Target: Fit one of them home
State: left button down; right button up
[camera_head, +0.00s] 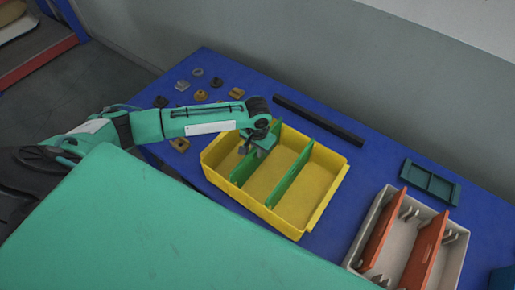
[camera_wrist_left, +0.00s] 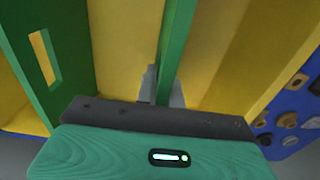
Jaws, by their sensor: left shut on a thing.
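A yellow bin (camera_head: 318,222) stands on the blue table with two green dividers in it. My left gripper (camera_head: 252,151) reaches over its back left part and is shut on the left green divider (camera_head: 241,172). In the left wrist view this divider (camera_wrist_left: 178,45) runs between the two grey fingers (camera_wrist_left: 162,90). The other green divider (camera_head: 289,179) stands in the bin to the right, apart from the gripper; its slot shows in the left wrist view (camera_wrist_left: 50,75). The held divider's lower edge is hidden, so I cannot tell how deep it sits. My right gripper is out of view.
A pale grey bin (camera_head: 459,250) with orange dividers (camera_head: 424,250) stands at the right. A dark green compartment tray (camera_head: 430,183) and a black bar (camera_head: 318,120) lie behind. Several small metal parts (camera_head: 201,95) lie at the table's left end.

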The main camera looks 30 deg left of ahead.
pick_arm(q)
jog(key=shift+f, duration=0.8)
jog(key=c, duration=1.5)
grip_release()
jog(key=shift+o, duration=0.2)
notch_tip(320, 180, up, 14)
jog(key=shift+f+b, duration=0.1)
jog(key=shift+b, duration=1.15)
jog(key=shift+s+f, duration=0.1)
